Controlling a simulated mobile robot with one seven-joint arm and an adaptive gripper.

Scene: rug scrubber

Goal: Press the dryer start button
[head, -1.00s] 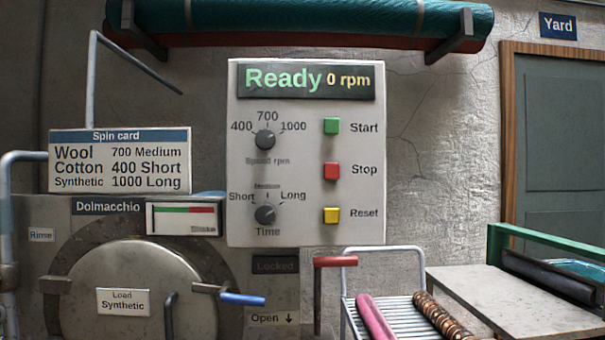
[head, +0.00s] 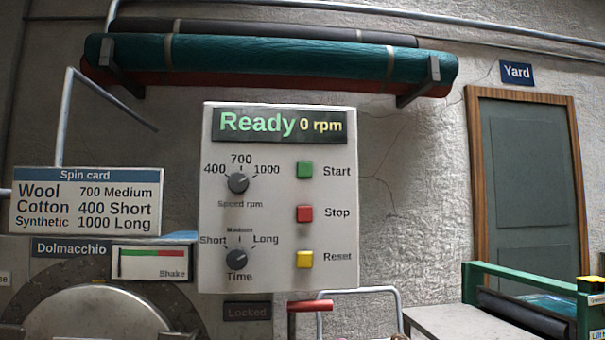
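The green Start button (head: 304,170) is at the upper right of the dryer's light grey control panel (head: 216,270) on the wall. A red Stop button (head: 304,213) and a yellow Reset button (head: 304,259) sit below it. The display (head: 279,125) reads "Ready 0 rpm". The speed knob (head: 238,183) and the time knob (head: 239,258) are on the panel's left half; I cannot tell their settings for sure. My gripper is not in view.
The spin card (head: 86,201) lists synthetic as 1000 Long. The Dolmacchio machine (head: 40,272) is at lower left, with a "Locked" sign (head: 247,311) beside it. A red-handled rail (head: 310,306) stands below the panel. Rolled rugs (head: 270,58) hang above. The panel's front looks clear.

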